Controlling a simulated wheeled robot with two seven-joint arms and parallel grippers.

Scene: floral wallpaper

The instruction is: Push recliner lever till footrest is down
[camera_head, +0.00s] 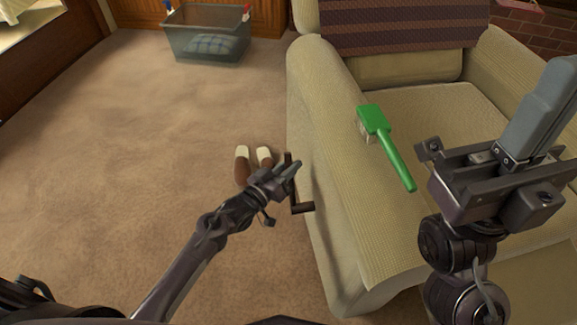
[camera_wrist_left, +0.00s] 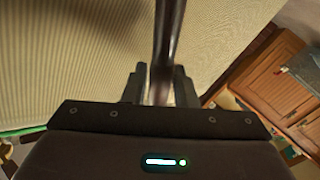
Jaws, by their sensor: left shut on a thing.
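The beige recliner (camera_head: 340,170) stands right of centre in the head view, its left side facing my left arm. The dark brown lever (camera_head: 301,208) sticks out from that side; its upper part rises beside my gripper. My left gripper (camera_head: 291,170) is at the lever, shut on it. In the left wrist view the lever (camera_wrist_left: 170,30) runs up from between the fingers (camera_wrist_left: 160,85). My right gripper (camera_head: 525,130) hangs over the seat at the right, and its finger gap is not clear. A beige surface shows low at the right; I cannot tell how the footrest stands.
A green brush (camera_head: 372,118) lies on the recliner's armrest. Brown and white slippers (camera_head: 242,165) lie on the carpet just beyond my left gripper. A grey bin (camera_head: 208,42) stands at the back by wooden cabinets. The carpet (camera_head: 120,160) at the left is clear.

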